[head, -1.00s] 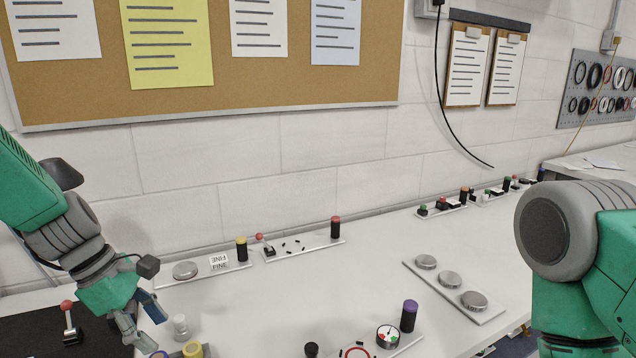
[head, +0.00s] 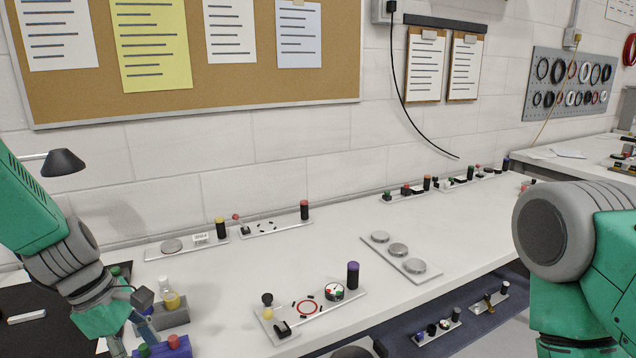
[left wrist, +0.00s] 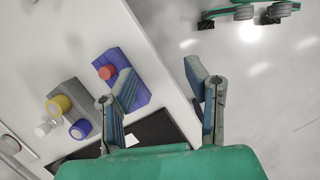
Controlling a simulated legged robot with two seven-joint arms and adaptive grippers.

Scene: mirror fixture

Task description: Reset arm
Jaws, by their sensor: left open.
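My left gripper (head: 130,322) is at the lower left of the head view, above the near left part of the white bench. It is open and empty in the left wrist view (left wrist: 165,85), with bare floor and the bench edge between its fingers. A blue block (head: 172,350) with a red and a green knob is close to its fingers; the block also shows in the left wrist view (left wrist: 125,88). My right arm fills the right side of the head view, but its gripper is out of frame.
A plate with a lever, red ring and gauge (head: 315,310) lies at the bench front. A plate with silver discs (head: 398,252) is further right. The middle of the bench (head: 260,265) is clear.

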